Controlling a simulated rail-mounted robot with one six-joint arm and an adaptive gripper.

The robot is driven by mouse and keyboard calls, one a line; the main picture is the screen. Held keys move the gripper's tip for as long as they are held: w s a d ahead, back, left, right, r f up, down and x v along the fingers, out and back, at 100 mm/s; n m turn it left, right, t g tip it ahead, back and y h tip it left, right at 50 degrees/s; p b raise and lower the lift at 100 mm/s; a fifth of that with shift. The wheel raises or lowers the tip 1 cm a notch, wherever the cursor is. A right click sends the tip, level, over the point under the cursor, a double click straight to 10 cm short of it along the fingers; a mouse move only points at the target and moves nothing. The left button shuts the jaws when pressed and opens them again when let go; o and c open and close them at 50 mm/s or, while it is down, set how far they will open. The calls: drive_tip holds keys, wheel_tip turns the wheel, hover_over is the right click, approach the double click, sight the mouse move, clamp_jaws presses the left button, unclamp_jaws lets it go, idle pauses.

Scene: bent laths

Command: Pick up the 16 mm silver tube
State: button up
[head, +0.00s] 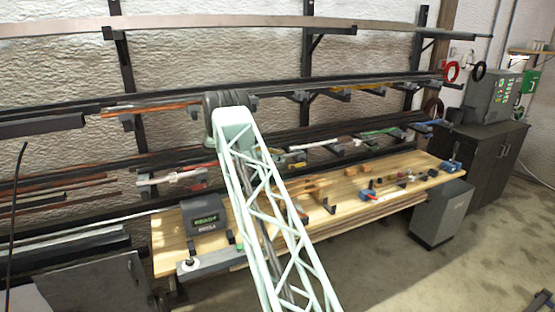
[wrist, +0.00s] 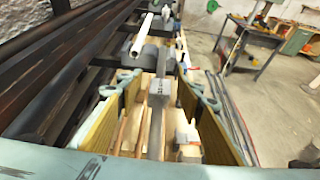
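A pale silver-white tube (wrist: 142,38) lies along the rack in the wrist view, its near end pointing toward me, resting on a grey rack arm. I cannot tell its diameter. My gripper (wrist: 158,88) is open, with its yellow-padded fingers spread to the left and right. No tube shows clasped between the pads; the pale tube lies beyond the fingertips. In the head view a pale tube (head: 325,143) lies on the lower rack; I cannot tell if it is the same one. My arm hides the gripper in the head view.
Dark bars (wrist: 62,75) fill the rack close on the left in the wrist view. The wooden workbench (head: 345,208) holds a scale (head: 203,217) and several small parts. Grey cabinets (head: 483,150) stand at the right. The floor (head: 440,265) in front is mostly clear.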

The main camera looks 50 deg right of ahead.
idle(0.3)
drive_tip(key=c, duration=1)
drive_tip(key=shift+o, duration=0.2)
drive_tip(key=shift+r, duration=0.15)
drive_tip(key=shift+r+b, duration=0.45)
drive_tip(key=shift+r, duration=1.1)
drive_tip(key=shift+s+a+r, duration=0.1)
drive_tip(key=s+a+r+b, duration=0.1)
drive_tip(key=s+a+b, duration=0.1)
drive_tip(key=s+a, duration=0.8)
drive_tip(key=shift+s+a+r+b, duration=0.2)
drive_tip(key=shift+s+a+b, duration=0.15)
drive_tip(key=shift+s, duration=0.45)
